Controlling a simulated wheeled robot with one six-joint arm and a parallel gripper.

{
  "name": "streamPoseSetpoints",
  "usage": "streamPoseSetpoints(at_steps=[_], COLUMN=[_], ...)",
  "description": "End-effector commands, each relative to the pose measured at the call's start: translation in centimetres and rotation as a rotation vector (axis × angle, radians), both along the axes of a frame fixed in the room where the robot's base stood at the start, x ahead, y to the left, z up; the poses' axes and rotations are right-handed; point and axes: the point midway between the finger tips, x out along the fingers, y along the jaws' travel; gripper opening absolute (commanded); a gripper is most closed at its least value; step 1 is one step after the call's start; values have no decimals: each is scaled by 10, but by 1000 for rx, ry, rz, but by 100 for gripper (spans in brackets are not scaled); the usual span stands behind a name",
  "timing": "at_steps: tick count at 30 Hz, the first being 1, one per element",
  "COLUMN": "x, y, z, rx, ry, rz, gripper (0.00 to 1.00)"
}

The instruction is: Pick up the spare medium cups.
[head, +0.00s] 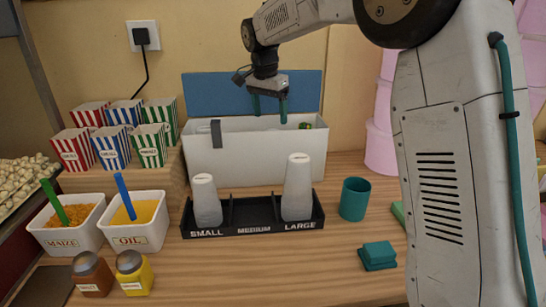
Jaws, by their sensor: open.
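My gripper (269,108) is open, its two teal fingers pointing down over the white box (250,160). The fingertips are near the height of the box's rim; I cannot tell whether they reach inside. I see no medium cups; most of the box's inside is hidden by its front wall. Something small and green (305,126) shows at the box's right end. The black cup rack (255,228) stands in front, labelled SMALL, MEDIUM and LARGE. A white stack of small cups (206,202) is on its left and a taller stack of large cups (297,190) on its right. The MEDIUM slot holds nothing.
A blue panel (222,92) stands behind the box. A teal cup (355,199) and teal block (377,256) are right of the rack. Left are the maize tub (67,240), oil tub (135,240), two shakers (132,272) and striped popcorn boxes (112,146). The front table is clear.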

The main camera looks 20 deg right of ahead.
Motion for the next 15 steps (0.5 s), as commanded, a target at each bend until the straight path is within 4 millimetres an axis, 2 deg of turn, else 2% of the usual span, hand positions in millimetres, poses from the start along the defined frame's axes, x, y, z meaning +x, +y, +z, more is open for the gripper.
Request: streamPoseSetpoints(at_steps=[8,15], x=[4,8], y=[-4,-10], z=[-30,-64], rx=[-1,-1], ry=[3,1], rz=[-4,-4], gripper=[76,76])
